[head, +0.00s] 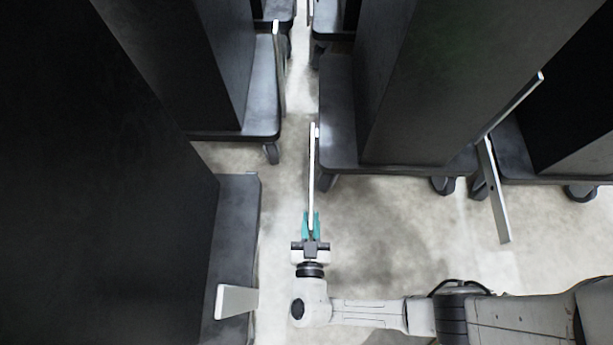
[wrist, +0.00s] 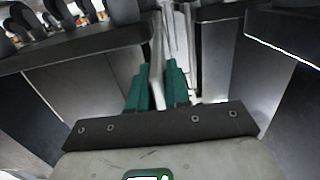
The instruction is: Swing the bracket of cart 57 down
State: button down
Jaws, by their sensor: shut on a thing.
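A long pale bracket (head: 312,165) extends from the front left corner of a dark cart (head: 338,120) towards me in the head view. No cart number is readable, so I cannot tell from the picture whether this is cart 57. My gripper (head: 311,222) is shut on the near end of this bracket, with a teal finger on each side. In the wrist view my gripper (wrist: 158,85) has the pale bracket (wrist: 157,55) between its teal fingers. The bracket's joint at the cart is small and hard to make out.
A tall dark cart (head: 238,200) stands close on the left, with a short pale bracket (head: 236,301) at its near end. Another cart (head: 262,90) stands at the back left. A bracket (head: 496,195) hangs out at right. Bare floor (head: 390,230) lies right of my gripper.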

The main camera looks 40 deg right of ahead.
jog(key=shift+f+t+b, duration=0.35)
jog(key=shift+f+t, duration=0.05)
jog(key=shift+f, duration=0.95)
jog(key=c, duration=1.2)
grip_release()
jog(key=shift+o, duration=0.2)
jog(key=v, duration=1)
jog(key=shift+s+a, duration=0.25)
jog(key=shift+a, duration=0.05)
